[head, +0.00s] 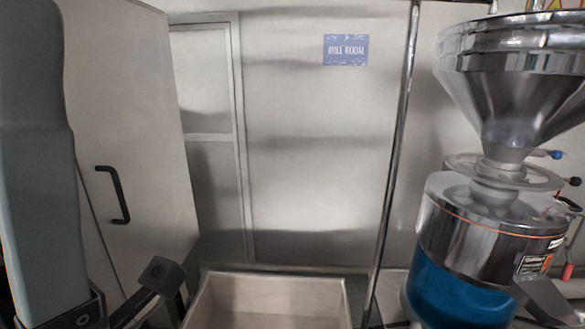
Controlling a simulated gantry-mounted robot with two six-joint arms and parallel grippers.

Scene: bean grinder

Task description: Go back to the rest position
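A thick grey-green link of my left arm fills the left edge of the head view. At its lower end, dark parts with a square block reach right toward the white bin. They may belong to my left gripper (158,277), but I cannot make out two fingertips, or whether it is open or shut. No held object shows there. My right gripper and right arm do not show clearly in this view. The bean grinder (485,215) stands at the right, with a steel hopper on top, a steel drum and a blue lower body.
A white open bin (340,290) sits at the bottom centre. A pale cabinet door (145,130) with a black handle (118,196) stands at the left. A thin metal pole (394,165) rises left of the grinder. A blue sign (346,50) hangs on the back wall.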

